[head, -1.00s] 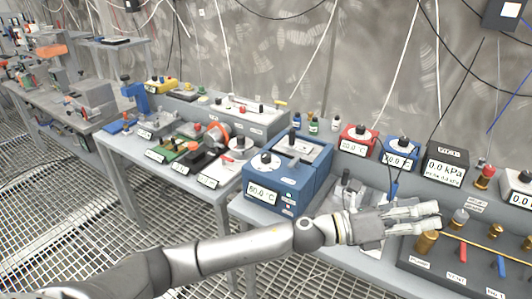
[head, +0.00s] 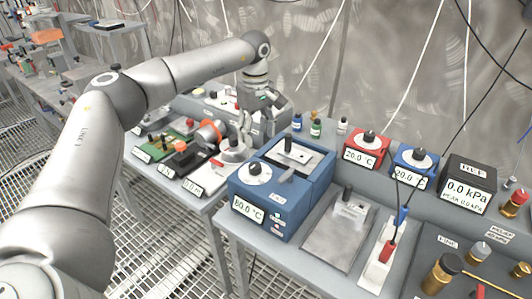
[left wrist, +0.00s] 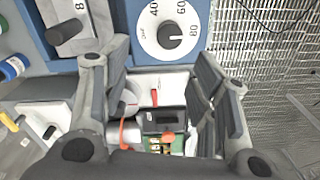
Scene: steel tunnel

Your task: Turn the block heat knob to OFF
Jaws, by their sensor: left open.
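The block heat knob (head: 258,170) is a black grip on a white round dial on top of the blue heater box (head: 262,211). In the left wrist view the knob (left wrist: 170,36) shows with its printed scale and stands beyond the fingertips. The heater's display (head: 247,209) shows a temperature whose first digit is hard to read. My left gripper (head: 242,124) hangs behind and left of the knob, apart from it. In the left wrist view its fingers (left wrist: 161,68) are spread with nothing between them. My right gripper is in neither view.
Red (head: 367,148) and blue (head: 413,165) knobbed boxes stand right of the heater. A grey plate (head: 340,240) lies in front of them. Small bottles (head: 316,127) stand behind the heater. A lower bench with a green board (head: 176,142) and an orange ring is at left.

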